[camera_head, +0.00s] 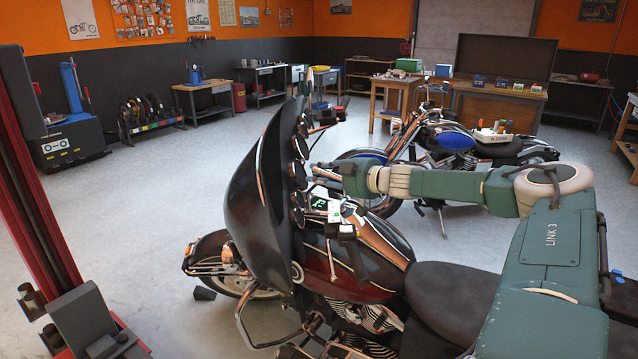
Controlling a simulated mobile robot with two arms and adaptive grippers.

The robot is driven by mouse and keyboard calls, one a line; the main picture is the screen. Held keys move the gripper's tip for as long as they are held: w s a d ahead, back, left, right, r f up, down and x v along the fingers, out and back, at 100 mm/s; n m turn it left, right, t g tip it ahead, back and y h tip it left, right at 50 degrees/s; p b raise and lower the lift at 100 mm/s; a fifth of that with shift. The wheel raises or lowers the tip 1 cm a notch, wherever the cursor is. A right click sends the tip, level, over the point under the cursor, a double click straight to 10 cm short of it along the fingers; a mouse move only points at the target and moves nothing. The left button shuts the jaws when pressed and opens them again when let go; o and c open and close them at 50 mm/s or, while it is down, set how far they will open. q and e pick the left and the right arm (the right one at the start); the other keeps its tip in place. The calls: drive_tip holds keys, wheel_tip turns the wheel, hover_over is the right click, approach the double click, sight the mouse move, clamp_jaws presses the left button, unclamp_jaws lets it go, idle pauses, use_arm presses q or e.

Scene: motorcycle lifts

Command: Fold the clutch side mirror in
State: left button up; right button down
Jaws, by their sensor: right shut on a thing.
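A black and copper motorcycle (385,262) stands in front of me, its nose and dark fairing (262,205) to the left. My right gripper (322,178) reaches in from the right over the handlebar area, just behind the fairing and its round gauges. It is shut on a small part there, apparently the clutch side mirror, which the fingers mostly hide. I cannot make out the mirror's angle. A black handlebar end (349,242) shows below the gripper, towards me. My left gripper is not in view.
A red post (40,215) with dark fittings stands at the left edge. A blue motorcycle (450,140) stands behind my right arm. Workbenches (495,97) and a wheel rack (150,122) line the back.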

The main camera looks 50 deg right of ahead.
drive_tip(key=shift+d+r, duration=0.1)
drive_tip(key=shift+r, duration=0.05)
drive_tip(key=c, duration=1.6)
unclamp_jaws()
drive_tip(key=shift+o, duration=0.6)
drive_tip(key=shift+s+r, duration=0.2)
drive_tip(key=shift+s, duration=0.15)
drive_tip(key=v, duration=1.1)
drive_tip(key=shift+f, duration=0.25)
drive_tip(key=shift+s, duration=0.15)
